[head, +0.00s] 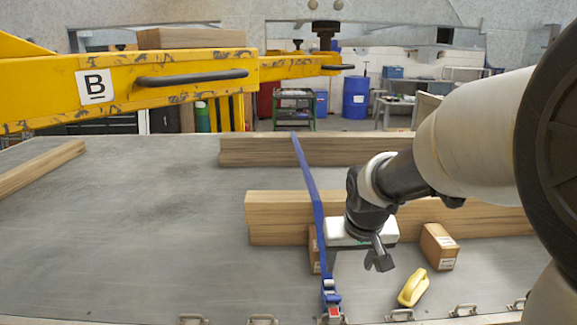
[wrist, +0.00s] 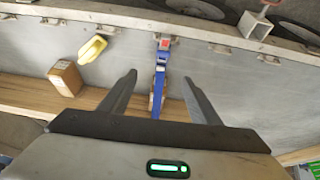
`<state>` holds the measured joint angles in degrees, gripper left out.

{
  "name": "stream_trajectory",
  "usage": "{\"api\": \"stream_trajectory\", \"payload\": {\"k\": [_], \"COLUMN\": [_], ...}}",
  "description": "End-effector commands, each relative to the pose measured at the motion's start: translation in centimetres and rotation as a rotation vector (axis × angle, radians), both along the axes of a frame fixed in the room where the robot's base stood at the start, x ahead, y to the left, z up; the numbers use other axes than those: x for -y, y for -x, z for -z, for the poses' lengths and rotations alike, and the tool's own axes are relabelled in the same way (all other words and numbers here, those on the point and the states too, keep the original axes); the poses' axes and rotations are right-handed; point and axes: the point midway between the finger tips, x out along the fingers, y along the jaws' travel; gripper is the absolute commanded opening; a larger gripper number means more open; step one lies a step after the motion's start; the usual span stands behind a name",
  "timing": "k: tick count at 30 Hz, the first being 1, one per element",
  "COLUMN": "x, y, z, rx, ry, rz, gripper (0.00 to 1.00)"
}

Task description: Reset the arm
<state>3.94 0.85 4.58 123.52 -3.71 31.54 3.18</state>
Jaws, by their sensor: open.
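My gripper (head: 379,259) hangs above the grey trailer deck, in front of a long wooden beam, right of the blue strap. In the wrist view, my gripper (wrist: 160,76) has its two fingers well apart with nothing held between them. The blue strap (head: 311,200) runs over the beams to a buckle at the deck's front edge; it also shows between the fingers in the wrist view (wrist: 160,75). The arm reaches in from the right of the head view.
Wooden beams (head: 275,218) lie across the deck (head: 140,220). A cardboard box (head: 439,247) and a yellow handled object (head: 413,288) sit right of the gripper. A yellow steel beam (head: 190,85) spans the upper left. The deck's left middle is clear.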

Motion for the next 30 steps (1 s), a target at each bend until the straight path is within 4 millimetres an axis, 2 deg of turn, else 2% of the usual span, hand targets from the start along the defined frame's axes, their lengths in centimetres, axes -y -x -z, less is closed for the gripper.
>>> {"api": "stream_trajectory", "payload": {"k": [1,3,6,12,18,20,22,26,30], "x": [0.1,0.0,0.1,-0.1,-0.3,-0.4,-0.4,-0.3,-0.3], "y": [2.3,5.4,9.4,15.0,19.3,20.5,20.4,20.4,20.3], "z": [-2.2,-4.2,-6.0,-7.5,-7.8,-7.8,-10.2,-12.9,-16.4], "rx": [0.019,0.029,0.039,0.055,0.071,0.075,0.070,0.069,0.070], "ry": [0.005,0.006,0.004,-0.009,-0.024,-0.029,-0.029,-0.029,-0.029], "rz": [0.001,0.004,0.006,0.003,-0.001,-0.005,-0.004,-0.004,-0.004], "gripper": [0.57,0.57,0.57,0.57,0.57,0.57,0.57,0.57,0.57]}}
